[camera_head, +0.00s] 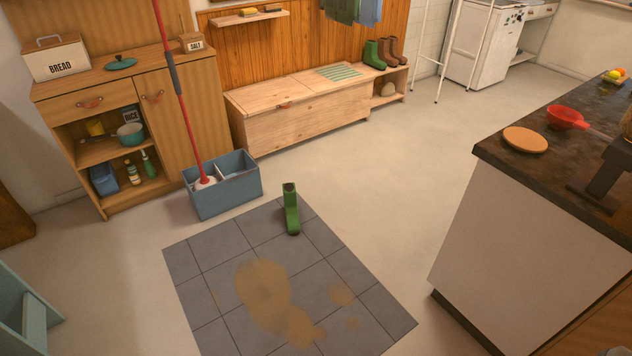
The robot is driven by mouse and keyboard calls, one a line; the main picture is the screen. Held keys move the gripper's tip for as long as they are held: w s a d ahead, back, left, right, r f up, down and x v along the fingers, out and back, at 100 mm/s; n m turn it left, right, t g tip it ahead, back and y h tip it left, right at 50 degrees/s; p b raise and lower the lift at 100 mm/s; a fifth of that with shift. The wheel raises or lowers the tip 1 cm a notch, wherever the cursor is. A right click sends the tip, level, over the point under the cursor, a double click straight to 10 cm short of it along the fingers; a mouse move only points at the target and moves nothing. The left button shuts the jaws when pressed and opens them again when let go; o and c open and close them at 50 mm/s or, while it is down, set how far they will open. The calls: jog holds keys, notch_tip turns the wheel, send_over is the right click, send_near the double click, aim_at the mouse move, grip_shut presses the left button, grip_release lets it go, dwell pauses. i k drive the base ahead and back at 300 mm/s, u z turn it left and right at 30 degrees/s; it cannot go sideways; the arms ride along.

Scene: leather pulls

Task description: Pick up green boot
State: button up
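A green boot (291,209) is on the grey tiled patch of floor (205,262), near its far edge. Its dark opening is at the top and its toe points toward the camera; it looks upright. More green footwear (375,54) stands on the right end of the wooden bench (300,112), beside brown boots (393,51); I cannot tell if it is one boot or two. I cannot make out my gripper in this view.
Brown stains (263,290) cover part of the tiles. A blue bucket (228,190) with a red-handled mop (176,100) stands behind and left of the boot. A dark-topped counter (500,155) is at the right. Pale floor (370,170) between is clear.

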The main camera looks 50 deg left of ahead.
aim_at(290, 191)
jog(key=u, duration=3.25)
jog(key=i, duration=0.9)
jog(key=z, duration=1.75)
jog(key=i, duration=2.95)
jog(key=u, duration=0.05)
